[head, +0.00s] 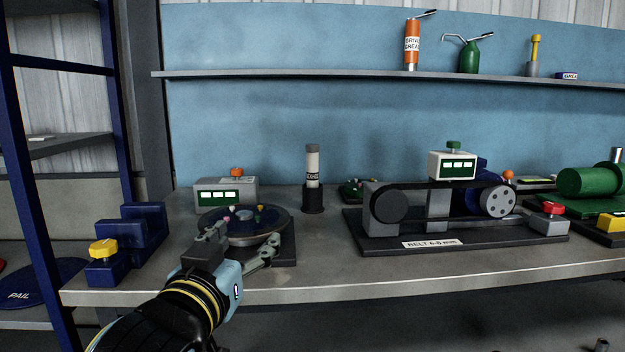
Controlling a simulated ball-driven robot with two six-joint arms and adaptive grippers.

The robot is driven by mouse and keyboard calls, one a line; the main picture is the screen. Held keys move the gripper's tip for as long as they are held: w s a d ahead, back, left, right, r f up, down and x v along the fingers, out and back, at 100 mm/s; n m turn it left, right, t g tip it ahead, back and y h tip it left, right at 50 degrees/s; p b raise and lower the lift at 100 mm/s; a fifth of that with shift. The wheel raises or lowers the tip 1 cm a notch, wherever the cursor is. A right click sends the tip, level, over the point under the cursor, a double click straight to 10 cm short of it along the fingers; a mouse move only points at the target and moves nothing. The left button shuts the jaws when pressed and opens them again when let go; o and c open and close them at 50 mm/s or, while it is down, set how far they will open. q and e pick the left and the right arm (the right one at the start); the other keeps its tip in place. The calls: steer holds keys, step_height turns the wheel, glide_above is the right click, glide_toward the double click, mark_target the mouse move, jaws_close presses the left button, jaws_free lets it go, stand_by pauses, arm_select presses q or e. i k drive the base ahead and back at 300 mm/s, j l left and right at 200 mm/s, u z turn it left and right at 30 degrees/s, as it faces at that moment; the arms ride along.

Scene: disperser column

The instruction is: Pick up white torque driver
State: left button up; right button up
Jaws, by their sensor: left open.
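The white torque driver (312,164) appears to be the white upright cylinder with a grey cap and a dark label. It stands in a black round holder (313,199) at the back of the bench, and its lower end is hidden in the holder. My left gripper (252,236) is open in front of the round dark turntable, to the left of the driver and nearer to me. It is apart from the driver, and nothing shows between its fingers. My right gripper is not in view.
The turntable (216,228) carries small coloured pieces; a grey display box (211,196) stands behind it. Blue stepped blocks (140,232) stand at left. A belt rig (440,238) fills the bench to the right. Bare bench (322,250) lies in front of the holder.

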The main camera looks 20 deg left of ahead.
mark_target(312, 150)
steer(key=i+j, duration=0.15)
steer(key=i, duration=0.35)
steer(key=i+j, duration=0.15)
steer(key=i, duration=0.35)
steer(key=i+j, duration=0.1)
steer(key=i, duration=0.35)
